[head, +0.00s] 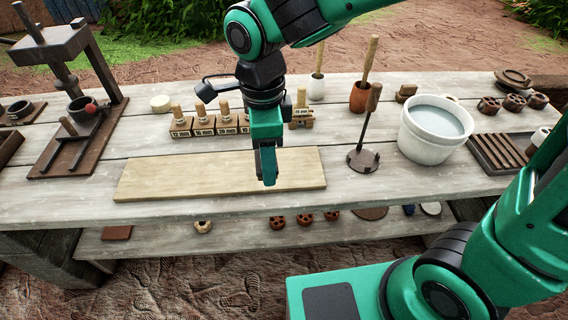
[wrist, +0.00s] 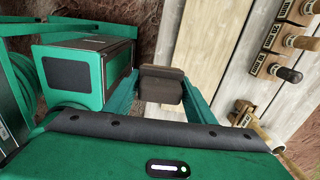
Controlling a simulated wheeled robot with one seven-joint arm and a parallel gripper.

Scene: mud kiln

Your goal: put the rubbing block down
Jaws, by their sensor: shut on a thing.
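The rubbing block (wrist: 162,86) is a small brown block between the two fingers of my gripper in the wrist view. My gripper (head: 268,178) is shut on it and points down over the right part of a pale wooden board (head: 160,184) on the table. In the head view the block is hidden by the fingers. I cannot tell whether it touches the board. The board also shows beside the gripper in the wrist view (wrist: 205,45).
Labelled wooden blocks with handles (head: 205,123) stand behind the board. A dark stamp-like tool (head: 362,160) and a white bucket (head: 430,145) stand to the right, a press (head: 75,110) to the left. The board's left and middle are clear.

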